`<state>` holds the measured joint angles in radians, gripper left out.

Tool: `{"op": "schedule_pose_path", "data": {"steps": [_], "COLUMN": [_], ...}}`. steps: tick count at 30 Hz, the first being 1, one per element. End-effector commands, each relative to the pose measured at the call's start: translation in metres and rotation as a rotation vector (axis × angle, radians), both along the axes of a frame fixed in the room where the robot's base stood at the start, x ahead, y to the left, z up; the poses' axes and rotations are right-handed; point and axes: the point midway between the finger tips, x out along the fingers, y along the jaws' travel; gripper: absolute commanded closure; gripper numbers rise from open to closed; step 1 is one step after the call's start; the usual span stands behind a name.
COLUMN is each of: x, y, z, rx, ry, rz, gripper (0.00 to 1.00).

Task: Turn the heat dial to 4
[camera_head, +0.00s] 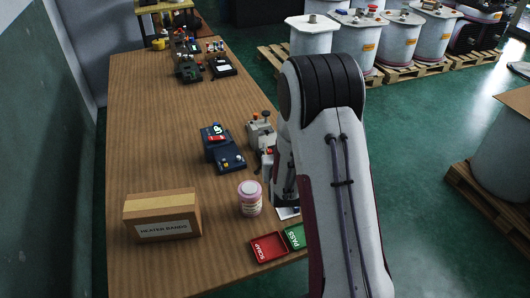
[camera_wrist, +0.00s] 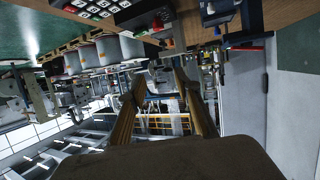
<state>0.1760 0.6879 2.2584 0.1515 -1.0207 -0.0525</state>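I cannot make out for certain which control is the heat dial, or any number 4. A blue control box (camera_head: 222,148) with a red display and small yellow knobs stands on the wooden table. A grey device (camera_head: 262,132) with knobs stands right of it, partly hidden by my arm. My gripper is mostly hidden behind my arm in the head view, low near the table's right edge. In the wrist view my gripper (camera_wrist: 160,83) shows two brown fingers spread apart with nothing between them. That view is tilted over, with keypads and devices at its top edge.
A cardboard box labelled heater bands (camera_head: 163,215), a pink-lidded jar (camera_head: 250,198), a red scrap tray (camera_head: 268,247) and a green pass tray (camera_head: 296,236) are at the near end. More devices (camera_head: 188,68) stand at the far end. The table's left middle (camera_head: 145,125) is clear.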

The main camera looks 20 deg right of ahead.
Motion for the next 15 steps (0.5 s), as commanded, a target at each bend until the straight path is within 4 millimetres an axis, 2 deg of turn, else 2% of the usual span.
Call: {"op": "schedule_pose_path", "data": {"steps": [15], "x": [0.052], "y": [-0.023], "z": [0.028], "rx": [-0.099], "ry": [-0.102], "rz": [-0.204], "gripper": [0.67]}}
